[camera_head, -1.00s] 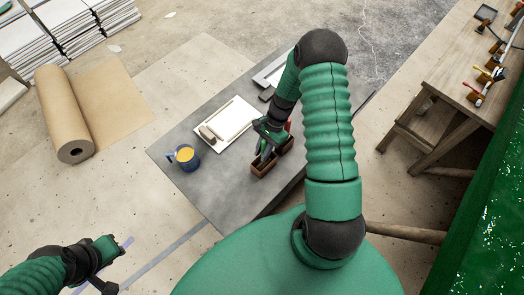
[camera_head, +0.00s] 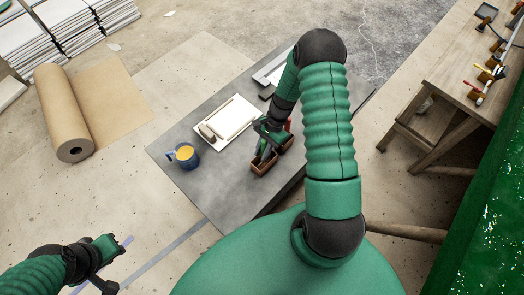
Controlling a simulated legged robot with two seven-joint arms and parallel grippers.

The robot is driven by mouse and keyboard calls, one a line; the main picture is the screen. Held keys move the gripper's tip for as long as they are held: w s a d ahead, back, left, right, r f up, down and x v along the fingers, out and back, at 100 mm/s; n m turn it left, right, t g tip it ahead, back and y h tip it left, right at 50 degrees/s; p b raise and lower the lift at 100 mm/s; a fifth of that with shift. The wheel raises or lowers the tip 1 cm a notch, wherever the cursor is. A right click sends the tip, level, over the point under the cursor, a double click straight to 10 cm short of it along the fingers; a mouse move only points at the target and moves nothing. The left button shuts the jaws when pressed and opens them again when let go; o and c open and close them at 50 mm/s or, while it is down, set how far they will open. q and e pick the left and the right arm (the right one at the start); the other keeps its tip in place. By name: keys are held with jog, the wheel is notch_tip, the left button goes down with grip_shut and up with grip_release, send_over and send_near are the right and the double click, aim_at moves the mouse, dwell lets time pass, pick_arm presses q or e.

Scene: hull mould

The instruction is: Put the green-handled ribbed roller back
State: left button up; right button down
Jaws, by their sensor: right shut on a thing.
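My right gripper (camera_head: 262,151) is shut at the brown holder box (camera_head: 262,169) on the grey table. A slim greenish piece shows between its fingers, at the box's front compartment. It looks like the handle of the green-handled roller, but it blends with my green gripper. The ribbed head is hidden, and I cannot tell how deep it sits in the box. A red handle (camera_head: 288,124) stands at the box's far end, partly behind my gripper. My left gripper (camera_head: 113,264) is at the lower left, away from the table; I cannot tell its opening.
A blue mug (camera_head: 187,164) with yellow contents and a white board (camera_head: 229,121) with a small block on it share the grey table (camera_head: 205,191). A wooden bench (camera_head: 455,75) with tools stands at right. A brown paper roll (camera_head: 65,115) lies at left.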

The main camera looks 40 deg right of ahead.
jog(key=c, duration=1.2)
grip_release()
jog(key=s+b+v, duration=0.1)
jog(key=b+v, duration=0.1)
jog(key=v, duration=1.5)
pick_arm(q)
jog(key=shift+d+f, duration=0.3)
jog(key=shift+f, duration=0.5)
pick_arm(e)
jog(key=s+a+r+n+t+h, duration=0.1)
jog(key=s+a+n+h, duration=0.1)
jog(key=a+n, duration=0.6)
jog(key=s+a+r+n+t+h, duration=0.1)
jog(key=s+a+n+t+h, duration=0.1)
jog(key=a+n, duration=0.7)
jog(key=shift+a+r+h, duration=0.4)
jog(key=shift+a+h, duration=0.1)
jog(key=shift+a, duration=0.65)
